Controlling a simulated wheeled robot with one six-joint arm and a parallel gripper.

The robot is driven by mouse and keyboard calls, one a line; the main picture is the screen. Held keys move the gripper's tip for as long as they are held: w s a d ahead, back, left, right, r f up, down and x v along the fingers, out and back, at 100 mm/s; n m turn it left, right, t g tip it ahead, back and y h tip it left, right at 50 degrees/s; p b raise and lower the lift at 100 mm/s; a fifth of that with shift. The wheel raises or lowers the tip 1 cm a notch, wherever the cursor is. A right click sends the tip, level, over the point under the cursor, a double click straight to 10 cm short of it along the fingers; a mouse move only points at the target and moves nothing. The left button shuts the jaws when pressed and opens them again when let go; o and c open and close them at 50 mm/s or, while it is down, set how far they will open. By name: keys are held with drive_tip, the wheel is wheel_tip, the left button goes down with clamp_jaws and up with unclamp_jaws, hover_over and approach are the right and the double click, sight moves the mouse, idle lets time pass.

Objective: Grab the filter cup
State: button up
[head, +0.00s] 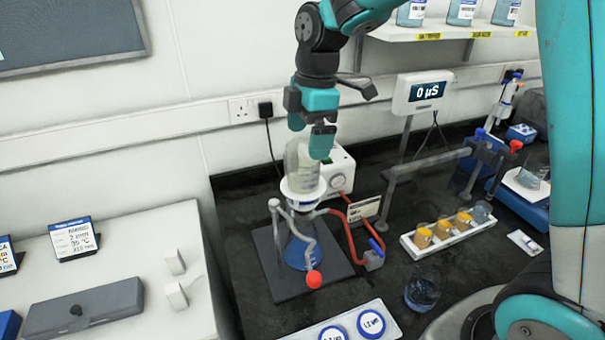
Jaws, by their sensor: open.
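The filter cup (300,168) is a clear, pale cylinder standing upright on a white collar (303,189) above a flask with blue liquid (301,252). My gripper (311,136) reaches down from above at the cup's upper part. One teal finger overlaps the cup's right side in the picture, and the other shows near its upper left. The jaws are open. I cannot tell whether either finger touches the cup. Part of the cup's upper right side is hidden behind the finger.
A clamp with a red knob (314,279) and red tubing (347,234) surround the flask. A white pump (338,171) stands close behind. A rack of amber-filled vessels (447,235) and a glass beaker (422,291) are to the right. White counter space lies left.

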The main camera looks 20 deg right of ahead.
sight(302, 157)
drive_tip(key=f+p, duration=0.1)
drive_tip(key=f, duration=0.1)
drive_tip(key=a+f+p, duration=0.1)
drive_tip(key=f, duration=0.1)
drive_tip(key=shift+w+f+p, duration=0.1)
drive_tip(key=shift+w+p, duration=0.05)
drive_tip(key=shift+p, duration=0.2)
drive_tip(key=shift+f, duration=0.55)
drive_tip(key=c, duration=1.2)
drive_tip(key=shift+c, duration=0.2)
drive_tip(key=shift+r, duration=0.15)
